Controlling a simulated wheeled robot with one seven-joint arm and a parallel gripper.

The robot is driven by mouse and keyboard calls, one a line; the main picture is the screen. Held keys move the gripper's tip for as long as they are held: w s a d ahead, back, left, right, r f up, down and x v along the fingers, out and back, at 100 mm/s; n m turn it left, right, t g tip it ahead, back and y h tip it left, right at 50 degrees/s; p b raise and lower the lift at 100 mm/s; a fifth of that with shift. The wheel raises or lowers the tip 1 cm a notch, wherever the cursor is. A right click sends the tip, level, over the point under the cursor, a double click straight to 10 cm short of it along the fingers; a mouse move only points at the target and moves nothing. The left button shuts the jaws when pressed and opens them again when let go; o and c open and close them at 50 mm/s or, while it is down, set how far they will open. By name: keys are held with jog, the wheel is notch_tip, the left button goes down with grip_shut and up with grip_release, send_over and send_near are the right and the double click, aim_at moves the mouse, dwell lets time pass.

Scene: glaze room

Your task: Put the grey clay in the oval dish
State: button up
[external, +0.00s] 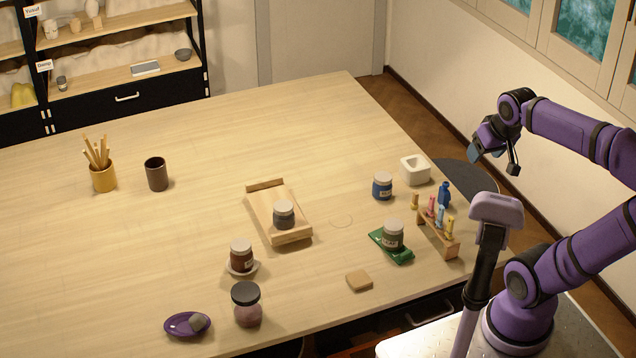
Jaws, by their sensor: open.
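A small grey lump (198,322) that looks like the grey clay rests in the purple oval dish (177,328), toward its right end. The dish lies near the front left of the table. My gripper (494,162) is at the upper right, raised beyond the table's right edge, far from the dish and the lump. Its jaws are apart, with nothing between them.
A brown jar (241,254) sits behind. A wooden board (262,209) bears a grey jar (284,216). A vial rack (437,240) stands at right. The table's back middle is clear.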

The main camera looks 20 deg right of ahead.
jog(key=shift+h, duration=0.3)
jog(key=s+f, duration=0.1)
jog(key=s+d+f, duration=0.1)
jog(key=s, duration=0.1)
jog(key=s+d+f, duration=0.1)
jog(key=shift+s+d, duration=0.2)
jog(key=shift+s, duration=0.1)
